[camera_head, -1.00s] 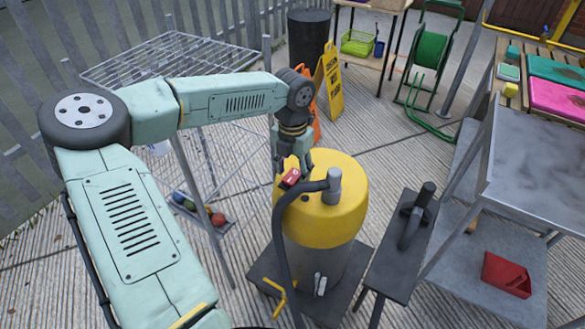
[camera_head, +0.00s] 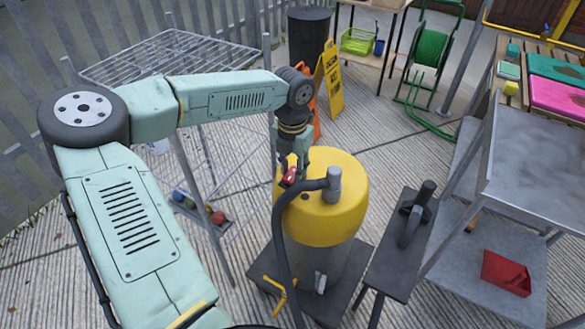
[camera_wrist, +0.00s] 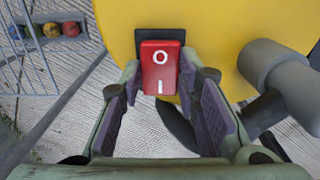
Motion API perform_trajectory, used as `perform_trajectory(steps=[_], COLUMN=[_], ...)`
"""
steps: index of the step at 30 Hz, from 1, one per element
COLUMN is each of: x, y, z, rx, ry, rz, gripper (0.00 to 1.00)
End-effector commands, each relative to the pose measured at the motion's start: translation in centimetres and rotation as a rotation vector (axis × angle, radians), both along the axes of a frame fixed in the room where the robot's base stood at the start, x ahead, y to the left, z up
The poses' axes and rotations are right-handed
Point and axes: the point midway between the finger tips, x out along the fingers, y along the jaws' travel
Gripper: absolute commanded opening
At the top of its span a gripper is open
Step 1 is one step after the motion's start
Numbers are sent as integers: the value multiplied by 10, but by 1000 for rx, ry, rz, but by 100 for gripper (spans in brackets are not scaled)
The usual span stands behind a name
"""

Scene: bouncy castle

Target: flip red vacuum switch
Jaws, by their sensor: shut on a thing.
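The yellow-topped vacuum (camera_head: 342,205) stands upright in the middle of the head view, with a grey lower body and a dark hose on its top. The red switch (camera_head: 289,175) is on the left of the yellow top. In the wrist view the red switch (camera_wrist: 160,68) sits in a dark frame, with a white O above and a white I below. My gripper (camera_head: 290,168) is at the switch from above. In the wrist view my gripper (camera_wrist: 160,84) has one fingertip on each side of the switch, shut on it. Its fingers partly hide the switch in the head view.
A dark hose (camera_head: 279,250) rises on the vacuum's near left. A wire rack (camera_head: 172,55) is at the back left, and a yellow floor sign (camera_head: 331,80) stands behind. A dark stand (camera_head: 397,265) and a metal table (camera_head: 535,160) are at the right.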

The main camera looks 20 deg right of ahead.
Motion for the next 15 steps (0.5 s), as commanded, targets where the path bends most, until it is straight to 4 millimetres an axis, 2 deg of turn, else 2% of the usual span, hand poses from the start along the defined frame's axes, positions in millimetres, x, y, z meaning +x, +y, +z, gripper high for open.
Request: perform_trajectory(steps=[7, 15], x=[-1, -3], y=[4, 5], z=[-9, -4], rx=[-77, -162], ry=[-60, -127], rz=[3, 0], gripper=[2, 2])
